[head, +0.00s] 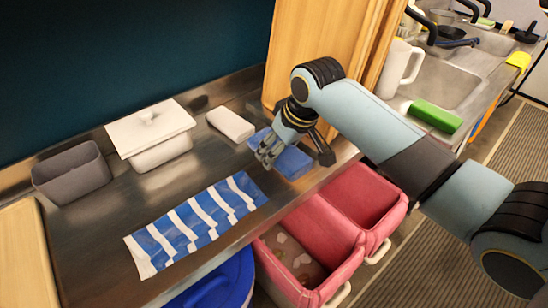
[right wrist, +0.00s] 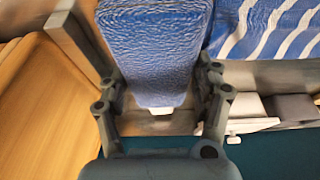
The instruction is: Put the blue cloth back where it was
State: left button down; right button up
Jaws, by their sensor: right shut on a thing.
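A plain blue cloth (head: 293,163), folded into a thick pad, is at the right part of the metal counter, beside the wooden panel. My right gripper (head: 268,155) is over its left side and partly hides it. In the right wrist view the blue cloth (right wrist: 155,50) lies between the two fingers of my right gripper (right wrist: 160,95), which is shut on it. Whether the cloth touches the counter is hard to tell. A blue-and-white striped cloth (head: 197,222) lies flat on the counter to the left; its edge shows in the right wrist view (right wrist: 265,28). My left gripper is not in view.
A grey bin (head: 72,176), a white lidded container (head: 150,135) and a white block (head: 230,124) stand along the back. A wooden panel (head: 325,40) rises behind my gripper. Red bins (head: 315,235) and a blue bin (head: 225,285) are below the front edge.

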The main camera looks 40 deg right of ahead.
jog(key=shift+w+d+f, duration=0.1)
jog(key=shift+w+f, duration=0.25)
jog(key=shift+w, duration=0.2)
jog(key=shift+w+f, duration=0.3)
jog(key=shift+w, duration=0.25)
jog(key=shift+w+f, duration=0.1)
jog(key=shift+f, duration=2)
jog(key=o, duration=1.2)
jog(key=shift+f, duration=0.1)
jog(key=shift+c, duration=0.2)
